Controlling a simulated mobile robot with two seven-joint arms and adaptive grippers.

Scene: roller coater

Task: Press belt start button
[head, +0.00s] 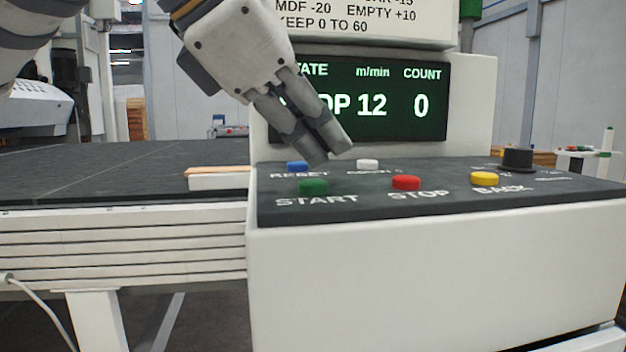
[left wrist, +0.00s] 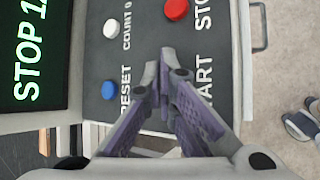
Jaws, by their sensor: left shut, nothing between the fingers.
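The green start button (head: 313,187) sits above the START label on the dark top of the control panel (head: 420,209). My left gripper (head: 327,158) is shut and empty, pointing down over the panel, with its tips above and behind the green button in the head view. I cannot tell the exact gap. In the left wrist view the shut fingertips (left wrist: 160,62) lie between the RESET and START labels, and the green button is hidden there. My right gripper is not in view.
Other controls are the blue reset button (head: 298,166), white count button (head: 367,164), red stop button (head: 406,182), yellow button (head: 484,178) and black knob (head: 517,159). The display (head: 400,103) stands behind, reading 12 and 0. The dark belt (head: 110,168) runs left.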

